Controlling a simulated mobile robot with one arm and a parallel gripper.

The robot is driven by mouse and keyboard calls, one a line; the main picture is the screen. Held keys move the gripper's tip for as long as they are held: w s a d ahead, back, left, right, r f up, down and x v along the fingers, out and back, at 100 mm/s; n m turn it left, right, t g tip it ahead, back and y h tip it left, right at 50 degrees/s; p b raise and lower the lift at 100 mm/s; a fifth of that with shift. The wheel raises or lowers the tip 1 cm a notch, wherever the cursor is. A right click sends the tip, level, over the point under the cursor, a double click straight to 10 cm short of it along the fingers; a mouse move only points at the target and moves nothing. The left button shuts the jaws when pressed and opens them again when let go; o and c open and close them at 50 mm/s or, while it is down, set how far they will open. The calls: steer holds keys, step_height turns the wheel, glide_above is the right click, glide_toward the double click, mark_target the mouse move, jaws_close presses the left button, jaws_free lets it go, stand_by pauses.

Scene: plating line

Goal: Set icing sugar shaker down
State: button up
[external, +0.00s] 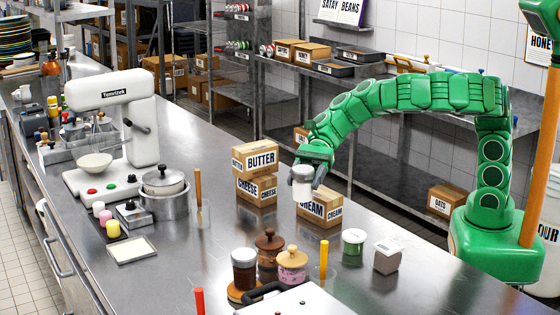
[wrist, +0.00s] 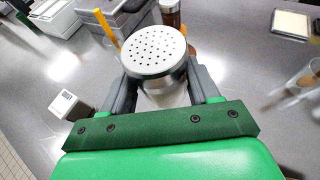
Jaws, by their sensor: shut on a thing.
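The icing sugar shaker (external: 303,190) is a whitish cylinder held in my gripper (external: 303,173) in front of the CREAM box (external: 312,211). In the wrist view the shaker's round metal lid with many small holes (wrist: 153,48) faces the camera. The grey fingers of my gripper (wrist: 157,86) are shut on either side of its body. The shaker looks upright. It appears to be above the steel counter (external: 225,232), but I cannot tell the exact gap under it.
BUTTER (external: 254,159) and CHEESE boxes (external: 257,190) are stacked left of the shaker. Several lidded jars (external: 292,266), a green-and-white tin (external: 353,242) and a small pale box (external: 387,257) stand nearer the front. Bare counter lies between the boxes and jars.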

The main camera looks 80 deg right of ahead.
steer(key=shift+w+a+f, duration=0.85)
steer(key=shift+w+f, duration=0.75)
steer(key=shift+w, duration=0.5)
steer(key=shift+w+a+f, duration=0.9)
steer(key=shift+w+f, duration=0.65)
steer(key=shift+w, duration=0.5)
steer(key=shift+w+a+f, duration=0.85)
steer(key=shift+w+f, duration=0.75)
steer(key=shift+w, duration=0.5)
steer(key=shift+f, duration=0.1)
steer(key=shift+w+a+f, duration=0.1)
steer(key=shift+w+f, duration=0.05)
steer(key=shift+f, duration=1.55)
steer(key=shift+f, duration=0.1)
steer(key=o, duration=1.2)
steer(key=shift+c, duration=0.2)
